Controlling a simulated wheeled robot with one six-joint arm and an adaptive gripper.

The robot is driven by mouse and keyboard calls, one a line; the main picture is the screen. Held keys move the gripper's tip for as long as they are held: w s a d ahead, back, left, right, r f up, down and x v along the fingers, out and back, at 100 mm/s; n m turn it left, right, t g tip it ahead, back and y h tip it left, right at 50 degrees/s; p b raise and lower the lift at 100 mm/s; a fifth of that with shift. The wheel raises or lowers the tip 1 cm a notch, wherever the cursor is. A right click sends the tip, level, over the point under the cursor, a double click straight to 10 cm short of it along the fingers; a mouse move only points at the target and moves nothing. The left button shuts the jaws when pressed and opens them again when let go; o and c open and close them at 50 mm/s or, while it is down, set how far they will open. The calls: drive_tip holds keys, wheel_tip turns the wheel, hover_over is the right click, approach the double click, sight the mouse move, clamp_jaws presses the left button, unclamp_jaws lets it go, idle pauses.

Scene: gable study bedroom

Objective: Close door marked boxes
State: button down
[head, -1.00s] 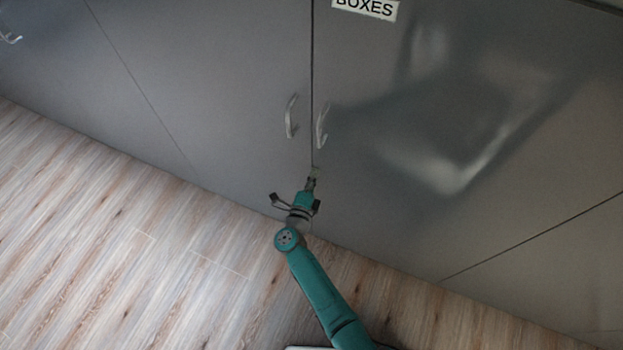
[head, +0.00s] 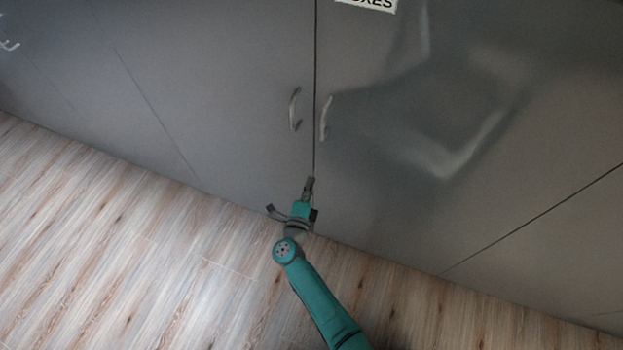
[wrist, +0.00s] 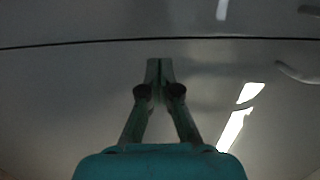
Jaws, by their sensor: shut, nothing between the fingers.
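The door marked BOXES (head: 440,120) is a grey panel right of the thin vertical seam in the head view. Its label (head: 368,3) is partly cut off by the top edge. Its curved metal handle (head: 325,118) sits close to the seam. The door looks flush with the grey door on its left (head: 230,110), with only a thin dark line between them. My gripper (head: 309,181) is shut and empty, below the handles and by the seam. In the wrist view my gripper's fingertips (wrist: 160,64) are together in front of the grey panel; I cannot tell whether they touch it.
The left door has its own handle (head: 295,108). Another handle (head: 8,44) shows at the far left. A slanting seam (head: 540,215) bounds the marked door at lower right. The wooden floor (head: 110,250) is clear at lower left.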

drive_tip(key=a+v, duration=0.1)
drive_tip(key=v, duration=0.7)
drive_tip(key=s+d+r+n+t+y, duration=0.1)
drive_tip(key=s+d+r+n+y, duration=0.15)
drive_tip(key=s+d+n, duration=0.45)
drive_tip(key=s+d+r+n+t+y, duration=0.1)
drive_tip(key=s+d+r+n, duration=0.15)
drive_tip(key=s+d, duration=0.65)
drive_tip(key=s+d+r+n+g, duration=0.2)
drive_tip(key=s+r+n, duration=0.3)
drive_tip(key=s, duration=0.6)
drive_tip(key=s+d+r+n+g, duration=0.2)
drive_tip(key=s+d+r+n, duration=0.2)
drive_tip(key=s+r, duration=0.6)
drive_tip(key=shift+s+d+r+n+g+y, duration=0.4)
drive_tip(key=shift+s+n, duration=0.25)
drive_tip(key=shift+n, duration=0.4)
